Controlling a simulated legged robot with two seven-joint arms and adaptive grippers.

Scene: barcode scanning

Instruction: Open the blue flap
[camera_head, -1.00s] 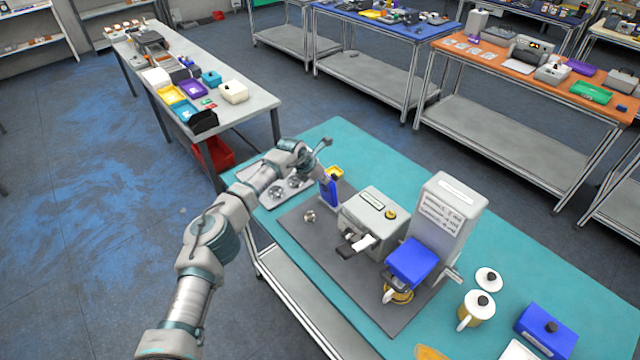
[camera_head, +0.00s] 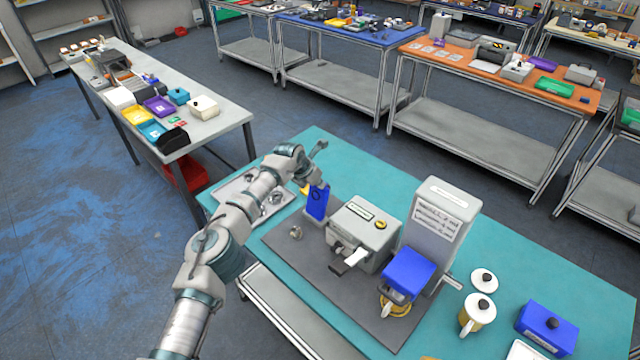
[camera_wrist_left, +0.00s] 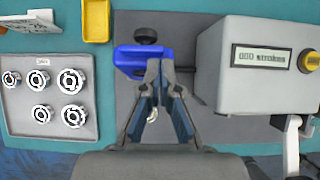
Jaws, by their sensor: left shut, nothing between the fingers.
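A blue upright piece (camera_head: 317,203) stands at the left of the grey box with a small display (camera_head: 362,238). In the left wrist view it shows as a blue block (camera_wrist_left: 130,60) with a dark round knob (camera_wrist_left: 145,35) beyond it. My left gripper (camera_wrist_left: 158,70) is shut and empty, its tips over or against the right part of this blue block; contact is not clear. A second blue part (camera_head: 408,272) sits on the front of the tall grey machine (camera_head: 440,218), above a cup. Which blue part is the flap is not certain. My right gripper is not in view.
A tray (camera_wrist_left: 50,95) with several metal rings lies left of my gripper. A yellow bin (camera_wrist_left: 97,20) is behind it.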

